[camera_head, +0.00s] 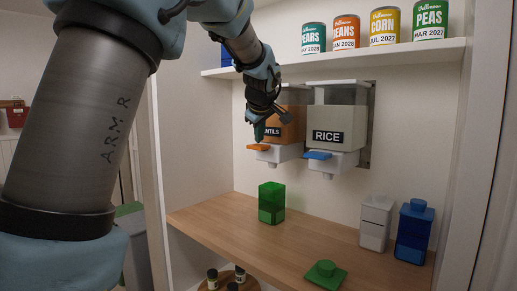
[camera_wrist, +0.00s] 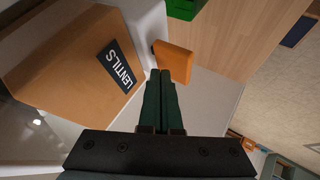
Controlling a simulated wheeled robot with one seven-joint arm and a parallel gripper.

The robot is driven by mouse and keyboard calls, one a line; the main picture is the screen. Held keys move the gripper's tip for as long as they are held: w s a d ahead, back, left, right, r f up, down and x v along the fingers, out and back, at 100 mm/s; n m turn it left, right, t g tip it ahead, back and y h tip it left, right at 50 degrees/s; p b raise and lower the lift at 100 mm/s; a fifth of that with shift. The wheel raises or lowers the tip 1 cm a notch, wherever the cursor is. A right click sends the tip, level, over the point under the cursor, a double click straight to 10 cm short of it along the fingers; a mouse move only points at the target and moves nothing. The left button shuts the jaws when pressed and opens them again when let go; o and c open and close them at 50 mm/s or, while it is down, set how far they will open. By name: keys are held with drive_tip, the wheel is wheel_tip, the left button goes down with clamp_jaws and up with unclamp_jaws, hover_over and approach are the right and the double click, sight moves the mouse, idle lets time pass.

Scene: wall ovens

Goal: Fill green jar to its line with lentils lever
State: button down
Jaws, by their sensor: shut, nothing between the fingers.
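The green jar (camera_head: 271,203), open on top, stands on the wooden counter below the lentils dispenser (camera_head: 286,125). A level edge shows across its side, but I cannot tell if it is the line or the contents. The lentils lever (camera_head: 258,147) is an orange paddle at the dispenser's front; it also shows in the wrist view (camera_wrist: 174,62). My gripper (camera_head: 260,138) is shut and empty, its fingertips (camera_wrist: 165,72) right at the lever from above. I cannot tell if they touch it. The jar's top corner shows in the wrist view (camera_wrist: 184,8).
The rice dispenser (camera_head: 335,128) with a blue lever (camera_head: 318,155) is just right. A green lid (camera_head: 326,274) lies on the counter front. White (camera_head: 376,224) and blue (camera_head: 414,232) jars stand right. Several cans (camera_head: 384,27) line the shelf above.

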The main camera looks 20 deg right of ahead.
sight(260, 145)
drive_tip(key=shift+f+b, duration=0.9)
drive_tip(key=shift+f, duration=0.05)
idle(0.9)
drive_tip(key=shift+r, duration=0.15)
drive_tip(key=shift+r+p, duration=0.8)
drive_tip(key=shift+r, duration=0.4)
drive_tip(key=shift+r+p, duration=1.55)
drive_tip(key=shift+r, duration=1)
